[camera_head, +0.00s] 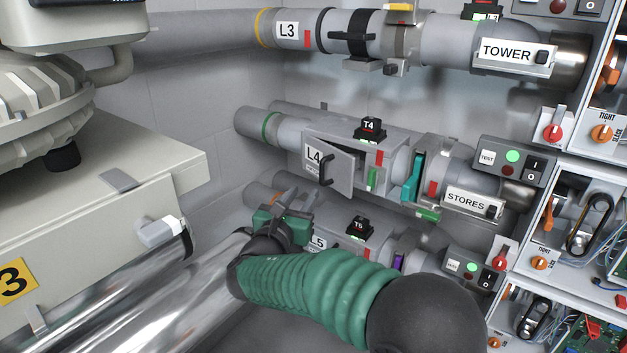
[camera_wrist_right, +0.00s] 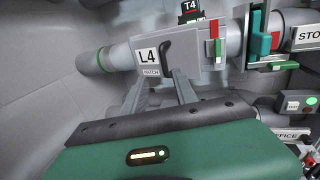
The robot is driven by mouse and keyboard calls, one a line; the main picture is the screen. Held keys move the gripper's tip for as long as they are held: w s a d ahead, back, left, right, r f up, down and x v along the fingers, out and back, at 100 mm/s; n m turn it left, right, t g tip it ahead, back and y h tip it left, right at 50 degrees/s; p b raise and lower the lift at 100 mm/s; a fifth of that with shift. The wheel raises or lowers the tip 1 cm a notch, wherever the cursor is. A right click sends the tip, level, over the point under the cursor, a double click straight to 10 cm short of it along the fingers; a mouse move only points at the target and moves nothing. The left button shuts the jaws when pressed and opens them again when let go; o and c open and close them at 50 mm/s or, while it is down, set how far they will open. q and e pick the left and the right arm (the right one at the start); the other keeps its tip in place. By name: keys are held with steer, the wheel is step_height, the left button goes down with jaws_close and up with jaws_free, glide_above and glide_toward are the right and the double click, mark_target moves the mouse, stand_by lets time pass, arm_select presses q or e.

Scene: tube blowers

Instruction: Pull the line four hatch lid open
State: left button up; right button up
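The line four hatch lid (camera_head: 341,178) is a grey panel with a dark handle (camera_head: 326,170) on the L4 pipe box. In the head view it looks ajar, with a dark gap along its top edge. The L4 label (camera_head: 313,155) is at its left. The lid also shows in the right wrist view (camera_wrist_right: 174,71), with the dark handle (camera_wrist_right: 164,52) just beyond my fingers. My right gripper (camera_head: 286,198) is left of and below the lid. Its fingers (camera_wrist_right: 160,88) are apart with nothing between them. My left gripper is out of view.
The L5 pipe (camera_head: 340,243) runs below, partly hidden by my right arm. The T4 tag block (camera_head: 370,129) sits on top of the L4 box. The L3 pipe (camera_head: 230,30) runs above. A large pale machine (camera_head: 100,190) stands at left, beside shiny ducts (camera_head: 170,290).

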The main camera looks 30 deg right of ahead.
mark_target(321, 173)
steer(key=x, duration=0.6)
steer(key=s+x, duration=0.1)
steer(key=x, duration=0.2)
steer(key=shift+w+d+f+b, duration=0.1)
steer(key=shift+d+f+b, duration=0.2)
steer(key=shift+d, duration=0.2)
steer(key=shift+w+r, duration=0.25)
steer(key=shift+w, duration=0.25)
steer(key=shift+d, duration=0.1)
steer(key=shift+d+f, duration=0.1)
steer(key=shift+d, duration=0.15)
steer(key=c, duration=0.5)
jaws_close()
steer(key=shift+a, duration=0.15)
